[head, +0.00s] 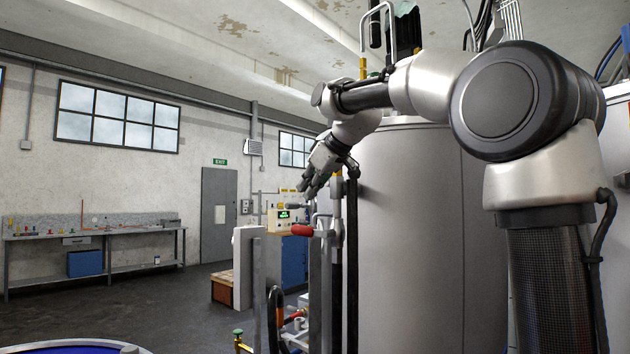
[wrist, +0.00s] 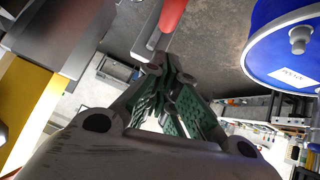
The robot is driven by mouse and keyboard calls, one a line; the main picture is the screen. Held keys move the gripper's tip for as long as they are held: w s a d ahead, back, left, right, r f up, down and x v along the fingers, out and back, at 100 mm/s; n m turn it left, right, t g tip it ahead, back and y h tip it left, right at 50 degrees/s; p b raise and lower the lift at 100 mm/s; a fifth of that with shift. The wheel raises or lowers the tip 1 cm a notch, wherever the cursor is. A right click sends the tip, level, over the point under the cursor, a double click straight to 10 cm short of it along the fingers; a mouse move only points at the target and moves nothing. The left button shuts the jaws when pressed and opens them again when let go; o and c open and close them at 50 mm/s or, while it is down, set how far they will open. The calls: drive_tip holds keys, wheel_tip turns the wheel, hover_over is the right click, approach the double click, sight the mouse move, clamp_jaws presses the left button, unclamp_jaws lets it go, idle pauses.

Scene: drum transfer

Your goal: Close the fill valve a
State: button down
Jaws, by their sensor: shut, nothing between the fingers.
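A valve lever with a red grip (head: 301,230) sticks out to the left from the pipework in front of the large grey tank. No label on it is readable, so I cannot tell if it is fill valve a. The red grip also shows at the top of the wrist view (wrist: 173,13), on a grey lever arm. My gripper (head: 308,192) is shut and empty, pointing down and to the left. It is above the red grip and looks apart from it. In the wrist view my gripper (wrist: 163,70) has its green-padded fingers just below the lever.
The grey tank (head: 410,230) stands close on the right of my gripper. A controller with a green display (head: 288,216) is behind the lever.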

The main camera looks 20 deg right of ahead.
sight(303, 228)
drive_tip(key=w+f, duration=0.2)
drive_tip(key=f, duration=0.1)
drive_tip(key=w+f, duration=0.1)
drive_tip(key=f, duration=0.1)
drive_tip(key=shift+a, duration=0.3)
drive_tip(key=shift+w+f, duration=0.1)
drive_tip(key=shift+f, duration=0.6)
drive_tip(key=shift+f, duration=0.1)
